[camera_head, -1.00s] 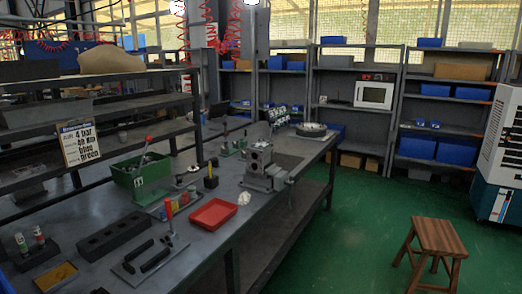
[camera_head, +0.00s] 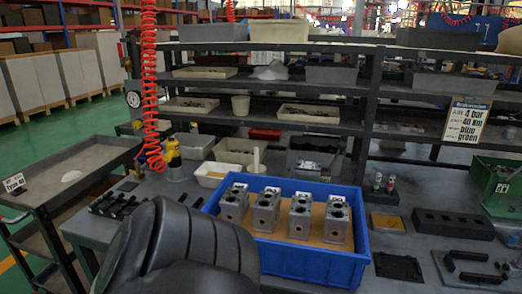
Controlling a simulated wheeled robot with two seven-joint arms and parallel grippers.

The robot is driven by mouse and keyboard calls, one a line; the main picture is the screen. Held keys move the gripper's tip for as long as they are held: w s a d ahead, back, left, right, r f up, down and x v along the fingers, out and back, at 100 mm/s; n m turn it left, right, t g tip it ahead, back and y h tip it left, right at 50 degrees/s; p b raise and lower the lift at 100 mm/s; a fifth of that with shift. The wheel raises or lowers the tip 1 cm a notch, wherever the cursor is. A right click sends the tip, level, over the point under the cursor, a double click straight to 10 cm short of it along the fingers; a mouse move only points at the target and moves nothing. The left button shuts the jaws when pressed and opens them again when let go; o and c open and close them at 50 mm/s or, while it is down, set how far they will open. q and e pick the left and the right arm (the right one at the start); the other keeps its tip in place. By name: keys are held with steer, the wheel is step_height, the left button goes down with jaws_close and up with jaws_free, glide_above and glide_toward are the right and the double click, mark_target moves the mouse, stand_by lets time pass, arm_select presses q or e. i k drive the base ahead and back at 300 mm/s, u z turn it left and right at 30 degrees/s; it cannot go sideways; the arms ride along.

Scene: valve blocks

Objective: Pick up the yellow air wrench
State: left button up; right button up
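The yellow air wrench (camera_head: 173,154) stands upright at the left part of the workbench (camera_head: 290,172), below a red coiled hose (camera_head: 149,85). It is small in view and its lower part is hard to make out. Neither of my grippers shows in the head view.
A blue crate (camera_head: 312,262) with several metal valve blocks (camera_head: 268,208) is on the bench. Black parts (camera_head: 115,205) and a white bin (camera_head: 213,174) lie near the wrench. A grey cart (camera_head: 75,180) stands at left.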

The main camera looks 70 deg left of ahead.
mark_target(172, 166)
steer(key=z, duration=0.8)
steer(key=k, duration=2.25)
steer(key=u, duration=0.35)
